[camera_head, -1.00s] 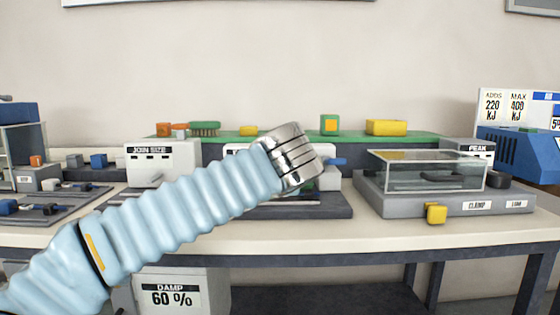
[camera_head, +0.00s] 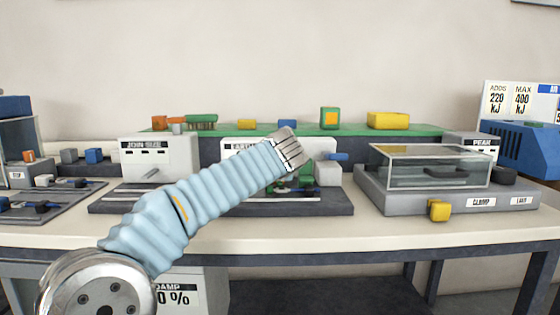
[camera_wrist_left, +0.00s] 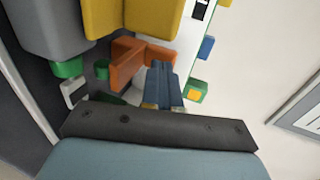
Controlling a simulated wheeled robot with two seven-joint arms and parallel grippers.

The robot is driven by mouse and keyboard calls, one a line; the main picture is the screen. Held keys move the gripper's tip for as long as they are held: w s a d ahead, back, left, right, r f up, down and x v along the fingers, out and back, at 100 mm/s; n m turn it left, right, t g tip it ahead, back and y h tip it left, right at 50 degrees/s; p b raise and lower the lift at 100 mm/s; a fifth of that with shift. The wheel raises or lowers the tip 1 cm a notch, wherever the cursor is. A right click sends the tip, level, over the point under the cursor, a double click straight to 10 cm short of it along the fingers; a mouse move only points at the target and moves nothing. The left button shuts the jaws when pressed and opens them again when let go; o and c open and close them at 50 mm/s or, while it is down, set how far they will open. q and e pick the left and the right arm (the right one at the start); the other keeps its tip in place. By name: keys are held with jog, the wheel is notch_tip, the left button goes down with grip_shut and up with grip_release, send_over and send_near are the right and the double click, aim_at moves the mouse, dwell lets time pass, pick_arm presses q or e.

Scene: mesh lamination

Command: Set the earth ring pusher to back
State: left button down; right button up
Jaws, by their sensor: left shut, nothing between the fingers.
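The earth ring station is a white box (camera_head: 238,146), its label partly covered by my left arm. Green parts (camera_head: 301,180) and a pale block (camera_head: 327,173) with a blue handle (camera_head: 337,157) show at its right. I cannot tell which part is the pusher, or its setting. My left gripper reaches over the station; its fingers are hidden behind the metal wrist in the head view. In the left wrist view the gripper (camera_wrist_left: 164,86) is shut and empty, close beside an orange angled part (camera_wrist_left: 137,60). Contact cannot be told. My right gripper is out of view.
The JOIN SIZE box (camera_head: 158,158) stands left of the station. A clear-lidded clamp unit (camera_head: 405,203) with a yellow knob (camera_head: 439,210) stands right. A green shelf (camera_head: 370,131) with coloured blocks runs behind. The front table strip (camera_head: 330,233) is clear.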

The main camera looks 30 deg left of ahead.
pick_arm(q)
jog(key=shift+w+a, duration=0.25)
jog(key=shift+w, duration=0.1)
jog(key=shift+w+a+r+p, duration=0.15)
jog(key=shift+w+p, duration=0.2)
jog(key=shift+p, duration=0.05)
jog(key=shift+w+a+p, duration=0.35)
jog(key=shift+w+p, duration=0.05)
jog(key=shift+w, duration=0.15)
jog(key=shift+w+a+p, duration=0.3)
jog(key=shift+w+p, duration=0.05)
jog(key=shift+w, duration=0.15)
jog(key=shift+s+a+r, duration=0.1)
